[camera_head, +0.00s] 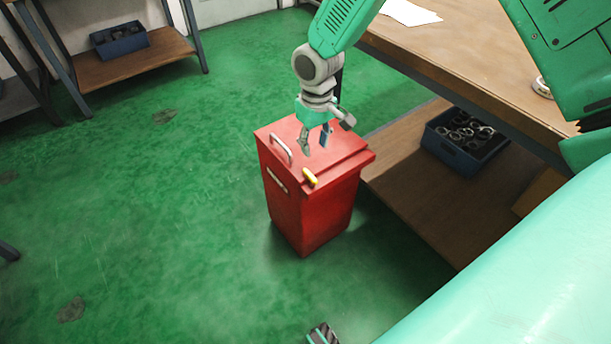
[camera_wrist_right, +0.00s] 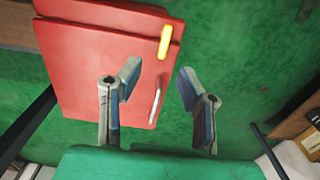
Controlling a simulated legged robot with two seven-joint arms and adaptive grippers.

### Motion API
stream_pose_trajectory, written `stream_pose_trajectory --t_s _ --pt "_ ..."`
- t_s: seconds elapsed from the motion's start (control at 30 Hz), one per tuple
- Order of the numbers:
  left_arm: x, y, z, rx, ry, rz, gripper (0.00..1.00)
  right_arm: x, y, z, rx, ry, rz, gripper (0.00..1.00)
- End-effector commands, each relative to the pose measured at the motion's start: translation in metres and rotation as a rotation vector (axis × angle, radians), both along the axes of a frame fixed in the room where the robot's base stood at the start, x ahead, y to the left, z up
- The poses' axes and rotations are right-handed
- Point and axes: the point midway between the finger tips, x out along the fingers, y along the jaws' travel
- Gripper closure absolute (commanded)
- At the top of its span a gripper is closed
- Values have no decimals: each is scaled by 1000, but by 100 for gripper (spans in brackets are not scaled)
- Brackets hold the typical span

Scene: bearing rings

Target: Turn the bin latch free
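A red bin (camera_head: 311,215) stands on the green floor with its lid closed. A yellow latch (camera_head: 310,177) sits at the lid's edge; it also shows in the right wrist view (camera_wrist_right: 165,42). A pale bar handle (camera_head: 280,149) is on the lid; it appears in the wrist view (camera_wrist_right: 154,106) too. My right gripper (camera_head: 315,145) is over the lid, fingers spread and empty, apart from the latch. In the wrist view its fingertips (camera_wrist_right: 159,84) point toward the latch side. A dark gripper-like part (camera_head: 322,334), probably my left gripper, is cut off at the bottom edge.
A wooden workbench (camera_head: 470,45) with a lower shelf (camera_head: 405,185) stands right of the bin. A blue crate of metal rings (camera_head: 460,140) is on that shelf. Another shelf unit with a blue crate (camera_head: 120,42) is at back left. The floor left of the bin is clear.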

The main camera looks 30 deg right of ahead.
Motion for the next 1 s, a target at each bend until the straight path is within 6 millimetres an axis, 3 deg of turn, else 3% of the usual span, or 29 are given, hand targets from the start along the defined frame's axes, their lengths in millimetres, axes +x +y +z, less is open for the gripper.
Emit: stream_pose_trajectory --t_s 0.03,0.2,0.5,0.93,0.97,1.0 --pt "0 0 -8 0 0 0 60 -1 3 -15 -3 3 2 67" --pt "0 0 -21 0 1 1 60 -1 6 -51 -8 1 3 67" --pt "-1 1 -37 1 2 2 60 -1 4 -98 -3 0 2 67" --pt "-1 1 -39 1 1 1 60 -1 5 -105 -6 -1 3 67" --pt "-1 1 -39 1 1 1 60 -1 6 -105 -7 -2 3 74" --pt "-1 1 -39 1 1 1 60 -1 6 -105 -7 -2 3 88"
